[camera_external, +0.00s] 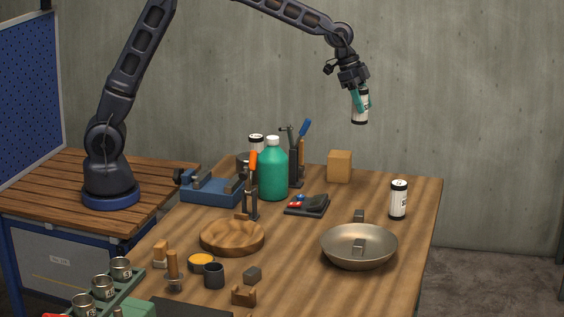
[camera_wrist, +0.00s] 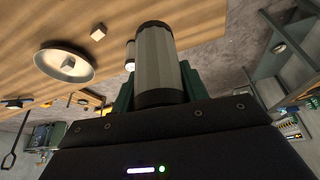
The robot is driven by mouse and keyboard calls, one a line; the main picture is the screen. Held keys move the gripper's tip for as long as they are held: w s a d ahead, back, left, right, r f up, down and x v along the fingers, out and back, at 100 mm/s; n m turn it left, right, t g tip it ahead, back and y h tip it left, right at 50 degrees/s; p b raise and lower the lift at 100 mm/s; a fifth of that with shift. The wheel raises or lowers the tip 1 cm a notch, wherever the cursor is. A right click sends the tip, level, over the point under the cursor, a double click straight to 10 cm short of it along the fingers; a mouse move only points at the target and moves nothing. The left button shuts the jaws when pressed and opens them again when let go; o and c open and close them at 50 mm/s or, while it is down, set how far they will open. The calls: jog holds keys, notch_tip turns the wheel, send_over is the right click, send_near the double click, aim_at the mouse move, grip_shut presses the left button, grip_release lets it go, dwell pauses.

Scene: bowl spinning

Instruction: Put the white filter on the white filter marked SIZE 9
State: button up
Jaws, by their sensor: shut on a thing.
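My gripper (camera_external: 358,99) is shut on a white filter (camera_external: 361,114) with dark ends and holds it high above the back right of the table, slightly tilted. In the wrist view the held filter (camera_wrist: 157,58) stands between the green fingers of my gripper (camera_wrist: 157,88). A second white filter (camera_external: 398,199) with black ends stands upright on the table's right side, below and right of my gripper. In the wrist view a filter (camera_wrist: 130,52) shows partly behind the held one. Another white filter (camera_external: 256,144) is partly hidden at the back left. The SIZE markings are too small to read.
A metal pan (camera_external: 358,247) lies close to the right filter, on its front left. A wooden block (camera_external: 340,166), a green bottle (camera_external: 273,172), a tool stand and a blue vise (camera_external: 212,190) stand farther left. The space above the right filter is clear.

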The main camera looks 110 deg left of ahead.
jog(key=s+a+r, duration=0.3)
jog(key=s+a, duration=0.1)
jog(key=s, duration=0.5)
jog(key=s+a+r, duration=0.3)
jog(key=s+a, duration=0.2)
jog(key=s, duration=0.4)
notch_tip(320, 180, up, 2)
send_over(258, 137)
jog(key=f, duration=1.9)
jog(key=shift+a+f, duration=0.15)
jog(key=shift+a, duration=0.05)
jog(key=shift+f, duration=0.1)
jog(key=o, duration=1)
